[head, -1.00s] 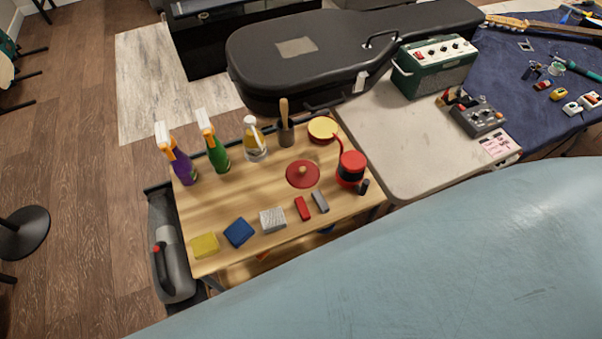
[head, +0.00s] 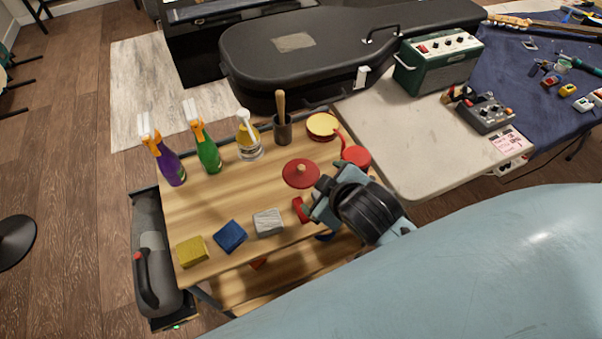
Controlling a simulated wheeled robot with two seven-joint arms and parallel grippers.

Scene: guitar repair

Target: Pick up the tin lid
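My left gripper is not in view.
Yellow (head: 191,251), blue (head: 231,236) and grey (head: 268,222) blocks line the front edge. Purple (head: 170,166) and green (head: 208,154) spray bottles, a clear bottle (head: 249,142) and a dark cup with a wooden handle (head: 282,128) stand behind. The table's middle left is clear.

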